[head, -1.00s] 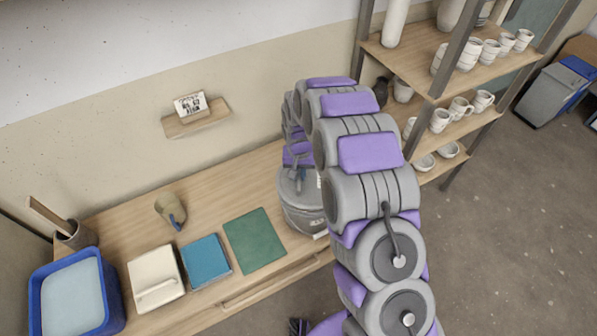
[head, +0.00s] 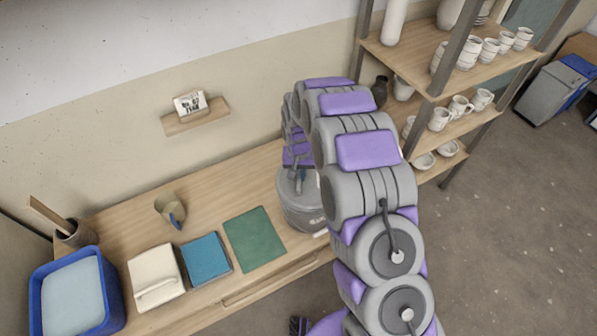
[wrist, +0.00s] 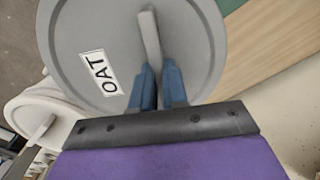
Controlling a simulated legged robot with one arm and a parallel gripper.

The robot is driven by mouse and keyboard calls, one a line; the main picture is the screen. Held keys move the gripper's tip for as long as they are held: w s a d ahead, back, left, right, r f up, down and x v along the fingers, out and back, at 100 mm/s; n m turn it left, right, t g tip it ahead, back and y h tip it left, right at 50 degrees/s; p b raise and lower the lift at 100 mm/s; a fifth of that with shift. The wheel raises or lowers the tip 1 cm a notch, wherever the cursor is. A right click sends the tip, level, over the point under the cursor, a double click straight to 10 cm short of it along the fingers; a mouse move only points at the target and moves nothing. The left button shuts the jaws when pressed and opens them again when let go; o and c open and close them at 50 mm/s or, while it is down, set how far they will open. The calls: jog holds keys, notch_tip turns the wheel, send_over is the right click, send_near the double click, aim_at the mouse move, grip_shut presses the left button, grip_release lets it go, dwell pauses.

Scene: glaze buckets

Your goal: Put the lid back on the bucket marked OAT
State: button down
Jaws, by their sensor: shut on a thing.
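In the wrist view, a round grey lid (wrist: 105,60) with a raised rim carries a white label reading OAT (wrist: 98,72). My gripper (wrist: 157,72) is shut on the lid's upright bar handle (wrist: 150,38). In the head view, a grey bucket (head: 303,213) stands on the wooden bench, partly hidden by my arm. My gripper (head: 297,183) is over the top of this bucket, with the lid at or very near its rim. I cannot tell whether the lid is fully seated.
A pale round container (wrist: 40,112) is beside the lid in the wrist view. A pottery shelf (head: 400,55) stands at right.

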jog(key=shift+f, duration=0.45)
dwell(1.1)
jog(key=c, duration=1.1)
grip_release()
jog(key=shift+o, duration=0.4)
jog(key=o, duration=0.4)
jog(key=shift+o, duration=0.2)
jog(key=shift+r, duration=0.1)
jog(key=shift+r+p, duration=1.15)
jog(key=shift+r, duration=2.25)
jog(key=shift+c, duration=0.5)
